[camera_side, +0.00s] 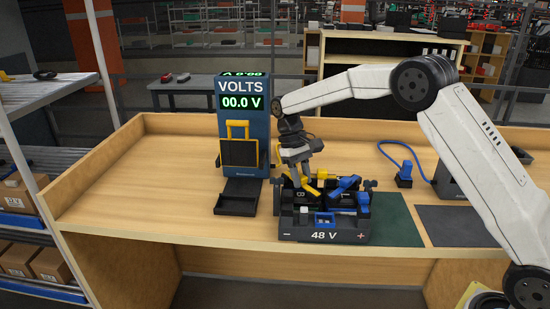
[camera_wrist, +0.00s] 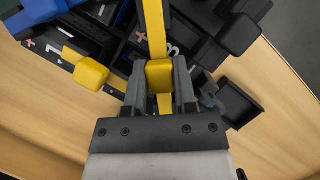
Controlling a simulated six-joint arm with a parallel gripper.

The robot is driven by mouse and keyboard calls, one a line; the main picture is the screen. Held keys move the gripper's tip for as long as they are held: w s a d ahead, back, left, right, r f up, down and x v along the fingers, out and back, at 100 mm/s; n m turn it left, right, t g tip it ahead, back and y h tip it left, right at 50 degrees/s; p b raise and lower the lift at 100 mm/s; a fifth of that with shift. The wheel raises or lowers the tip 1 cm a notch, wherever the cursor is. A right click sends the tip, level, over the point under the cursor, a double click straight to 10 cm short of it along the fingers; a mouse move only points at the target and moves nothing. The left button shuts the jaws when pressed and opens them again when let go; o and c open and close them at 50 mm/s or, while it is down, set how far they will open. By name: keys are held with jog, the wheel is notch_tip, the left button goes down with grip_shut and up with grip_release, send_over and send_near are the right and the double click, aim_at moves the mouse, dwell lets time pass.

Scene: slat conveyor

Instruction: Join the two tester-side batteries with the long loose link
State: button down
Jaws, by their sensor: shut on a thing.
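My gripper (camera_side: 305,184) is low over the battery tray (camera_side: 290,237), which is marked 48 V. In the wrist view my gripper (camera_wrist: 159,76) is shut on the yellow block of a long yellow link (camera_wrist: 154,25). The link's strip runs away between dark batteries (camera_wrist: 118,17), and a short part shows behind the block. I cannot tell whether the link's ends touch any terminals. A second yellow block (camera_wrist: 91,74) stands to the left on a yellow strip. The tester (camera_side: 243,110) stands behind the tray and reads 00.0 V.
A blue part (camera_side: 345,185) lies over the tray's right side. A black open holder (camera_side: 238,197) is in front of the tester. A blue plug (camera_side: 404,174) with a cable stands at the right. The bench's left side is clear.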

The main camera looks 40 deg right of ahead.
jog(key=shift+f, duration=0.2)
jog(key=shift+c, duration=1.7)
grip_release()
jog(key=shift+v, duration=3.9)
jog(key=shift+s+a, duration=0.1)
